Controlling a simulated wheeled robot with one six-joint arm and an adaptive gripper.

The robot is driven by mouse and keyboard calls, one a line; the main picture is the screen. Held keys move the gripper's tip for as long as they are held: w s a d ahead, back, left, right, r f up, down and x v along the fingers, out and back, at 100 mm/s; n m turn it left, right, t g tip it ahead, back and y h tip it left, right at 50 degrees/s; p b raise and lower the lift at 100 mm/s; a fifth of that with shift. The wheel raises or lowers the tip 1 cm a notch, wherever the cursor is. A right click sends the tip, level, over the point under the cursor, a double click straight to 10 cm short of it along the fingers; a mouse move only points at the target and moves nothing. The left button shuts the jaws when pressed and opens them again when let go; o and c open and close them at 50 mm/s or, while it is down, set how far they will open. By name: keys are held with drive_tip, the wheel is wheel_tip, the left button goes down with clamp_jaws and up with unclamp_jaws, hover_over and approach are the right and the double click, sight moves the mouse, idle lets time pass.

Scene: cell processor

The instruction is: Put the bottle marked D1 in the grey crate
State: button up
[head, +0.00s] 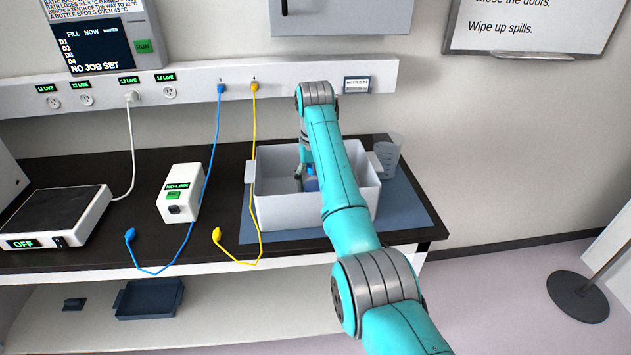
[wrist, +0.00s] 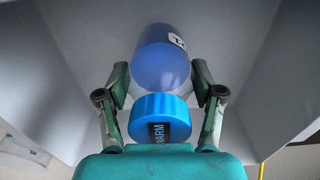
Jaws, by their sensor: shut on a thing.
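The grey crate (head: 300,212) stands on a blue mat at the right end of the bench. My gripper (wrist: 160,85) reaches down inside it. It is shut on a bottle (wrist: 160,62) with a blue cap marked WARM (wrist: 153,118) and blue liquid inside. A white label on the bottle's side is mostly turned away, so I cannot read D1 on it. In the head view a bit of blue (head: 311,184) shows beside my arm within the crate. The grey crate walls (wrist: 70,45) surround the bottle in the wrist view. Whether the bottle touches the crate floor I cannot tell.
A clear measuring jug (head: 388,158) stands behind the crate's right end. A white NO-LINK box (head: 182,205), blue and yellow cables and a hotplate reading OFF (head: 60,215) are to the left. A wall panel (head: 200,88) runs behind.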

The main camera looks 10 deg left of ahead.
drive_tip(key=o, duration=1.5)
drive_tip(key=shift+f, duration=0.1)
